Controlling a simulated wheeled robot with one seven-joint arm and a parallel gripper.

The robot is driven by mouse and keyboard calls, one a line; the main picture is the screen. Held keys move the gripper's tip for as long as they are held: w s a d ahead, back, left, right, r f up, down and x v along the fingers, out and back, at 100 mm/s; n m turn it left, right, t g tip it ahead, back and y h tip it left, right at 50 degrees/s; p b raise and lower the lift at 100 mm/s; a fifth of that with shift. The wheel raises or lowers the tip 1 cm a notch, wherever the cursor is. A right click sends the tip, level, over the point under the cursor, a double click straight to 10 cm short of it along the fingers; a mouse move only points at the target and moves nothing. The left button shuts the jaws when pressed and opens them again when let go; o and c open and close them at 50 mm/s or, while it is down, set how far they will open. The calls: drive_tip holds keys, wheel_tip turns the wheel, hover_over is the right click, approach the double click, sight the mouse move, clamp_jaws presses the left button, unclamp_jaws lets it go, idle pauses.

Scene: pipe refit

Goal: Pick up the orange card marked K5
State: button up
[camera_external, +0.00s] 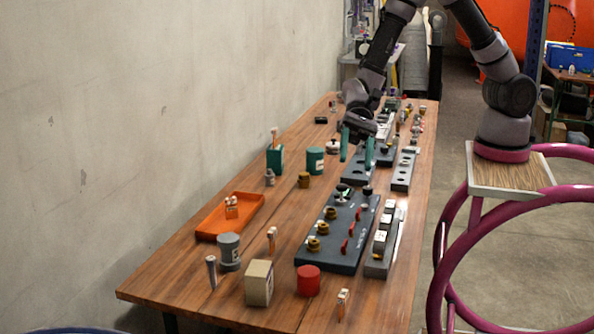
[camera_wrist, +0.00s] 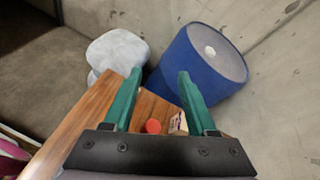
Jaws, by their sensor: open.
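Several small upright pieces with orange show in the external view: one in the orange tray (camera_external: 215,222), one beside the grey cylinder (camera_external: 272,240), one at the near edge (camera_external: 342,303) and one at the teal holder (camera_external: 275,138). Their marks are too small to read, so I cannot tell which is the K5 card. My gripper (camera_external: 357,149) has two teal fingers spread apart with nothing between them. It is above the middle of the wooden table, beyond these near pieces. The wrist view also shows my gripper (camera_wrist: 158,85) open; no card is clear there.
A dark panel with brass and red fittings (camera_external: 338,230), a beige box (camera_external: 259,283) and a red cylinder (camera_external: 308,281) stand on the table (camera_external: 180,270). A wall lines its left. The wrist view shows a blue barrel (camera_wrist: 190,65) and a white lumpy object (camera_wrist: 117,50) beyond the table.

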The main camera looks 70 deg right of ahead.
drive_tip(key=a+f+m, duration=0.3)
drive_tip(key=a+f, duration=0.2)
drive_tip(key=f, duration=0.5)
drive_tip(key=m+t, duration=0.3)
drive_tip(key=m, duration=0.1)
approach(343, 293)
drive_tip(key=shift+s+a+f, duration=0.1)
drive_tip(key=shift+a+f, duration=0.95)
drive_tip(key=shift+a, duration=0.1)
drive_tip(key=shift+a+f, duration=0.2)
drive_tip(key=shift+f, duration=0.05)
drive_tip(key=x, duration=0.7)
drive_tip(key=shift+a+r, duration=0.1)
drive_tip(key=shift+r, duration=0.15)
clamp_jaws()
